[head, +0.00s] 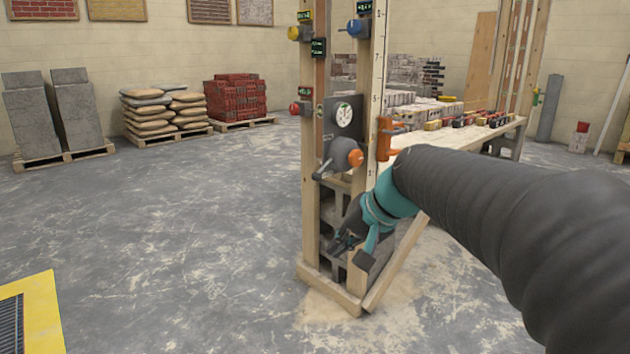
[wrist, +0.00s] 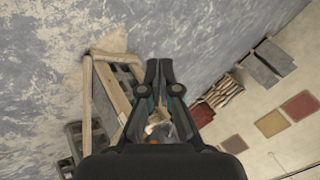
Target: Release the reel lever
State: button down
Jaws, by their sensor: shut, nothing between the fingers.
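A grey reel (head: 343,152) with an orange knob (head: 355,158) is mounted on the wooden post frame, below a white dial (head: 343,115). A short grey lever (head: 322,172) sticks out at the reel's lower left; its exact position is hard to read. My gripper (head: 343,244) is below the reel and the lever, near the concrete blocks inside the frame, and is apart from the lever. In the wrist view my gripper (wrist: 159,63) has its fingers together with nothing between them. A small orange and grey part shows behind the gripper there, partly hidden.
The wooden frame (head: 310,225) has a diagonal brace (head: 396,262) beside my arm. An orange handle (head: 384,138) is on the right post. A bench with blocks (head: 450,135) stands behind. The floor at left is clear up to a yellow-edged grate (head: 42,310).

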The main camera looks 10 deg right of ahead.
jog(key=w+d+r+m+t+y, duration=0.1)
jog(key=w+m+y, duration=0.1)
jog(key=w, duration=1.1)
jog(key=m+t+y+b, duration=0.3)
jog(key=m+t+y, duration=0.1)
jog(key=t+y, duration=0.2)
send_near(324, 168)
jog(key=d+f, duration=0.2)
jog(key=d, duration=0.3)
jog(key=shift+s+a+f, duration=0.15)
jog(key=shift+s+f, duration=0.05)
jog(key=shift+a, duration=0.1)
jog(key=w+a+p, duration=0.1)
jog(key=w+a, duration=0.4)
jog(key=a, duration=0.5)
jog(key=shift+a+p, duration=0.2)
jog(key=shift+p, duration=0.1)
jog(key=shift+r, duration=0.15)
